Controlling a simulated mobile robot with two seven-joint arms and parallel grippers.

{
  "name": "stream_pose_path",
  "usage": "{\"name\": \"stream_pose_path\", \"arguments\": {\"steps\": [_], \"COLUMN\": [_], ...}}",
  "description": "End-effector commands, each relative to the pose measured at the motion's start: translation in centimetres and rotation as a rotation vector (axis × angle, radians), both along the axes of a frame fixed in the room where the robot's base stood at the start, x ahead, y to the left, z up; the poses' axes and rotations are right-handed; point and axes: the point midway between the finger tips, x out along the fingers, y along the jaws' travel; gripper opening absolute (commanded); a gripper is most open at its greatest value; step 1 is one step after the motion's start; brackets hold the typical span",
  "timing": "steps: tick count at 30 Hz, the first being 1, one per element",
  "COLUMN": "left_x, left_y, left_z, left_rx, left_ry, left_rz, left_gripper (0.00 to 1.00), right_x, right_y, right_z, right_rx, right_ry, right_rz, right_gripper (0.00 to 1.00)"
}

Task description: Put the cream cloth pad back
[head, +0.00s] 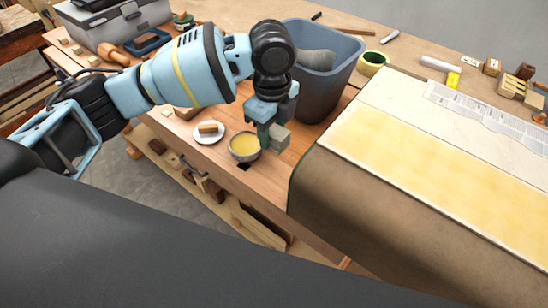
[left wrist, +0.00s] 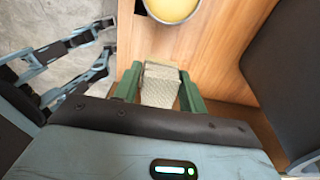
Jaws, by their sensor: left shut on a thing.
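My left gripper (head: 270,136) is shut on the cream cloth pad (head: 280,138), just right of a grey bowl of yellow liquid (head: 245,147). In the left wrist view the pad (left wrist: 160,84) sits between the two green fingers of my left gripper (left wrist: 159,80). Its weave shows, and the bowl (left wrist: 172,8) is beyond it, apart from the pad. I cannot tell how far the pad is above the bench. My right gripper is not in view.
A white saucer (head: 199,138) with a brown block on it is left of the bowl. A tall grey bin (head: 318,92) stands behind my gripper. A brown form (head: 350,205) with a yellow-coated sheet (head: 430,160) fills the right. The wooden bench (head: 275,190) is bare in front.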

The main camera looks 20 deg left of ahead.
Motion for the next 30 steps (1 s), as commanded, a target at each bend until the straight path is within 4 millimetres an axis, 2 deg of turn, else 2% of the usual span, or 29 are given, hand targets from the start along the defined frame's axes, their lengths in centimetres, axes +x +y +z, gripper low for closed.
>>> {"name": "stream_pose_path", "arguments": {"steps": [1,4,13,22,30], "left_x": [-0.1,-0.1,0.0,-0.1,0.0], "left_y": [0.1,0.1,0.0,0.0,0.0], "left_z": [-1.1,-2.6,-3.7,-7.9,-8.1], "left_rx": [0.002,0.002,0.001,0.0,0.0], "left_ry": [0.006,0.005,0.002,0.003,-0.001], "left_rz": [0.001,0.001,0.001,0.001,0.001], "left_gripper": [0.23,0.23,0.23,0.23,0.23], "right_x": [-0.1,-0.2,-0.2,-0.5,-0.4], "right_y": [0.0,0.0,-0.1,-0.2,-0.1], "right_z": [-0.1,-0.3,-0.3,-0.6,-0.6], "right_rx": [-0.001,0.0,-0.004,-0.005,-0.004], "right_ry": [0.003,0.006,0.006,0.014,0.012], "right_rz": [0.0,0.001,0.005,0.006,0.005], "right_gripper": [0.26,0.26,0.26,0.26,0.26]}}
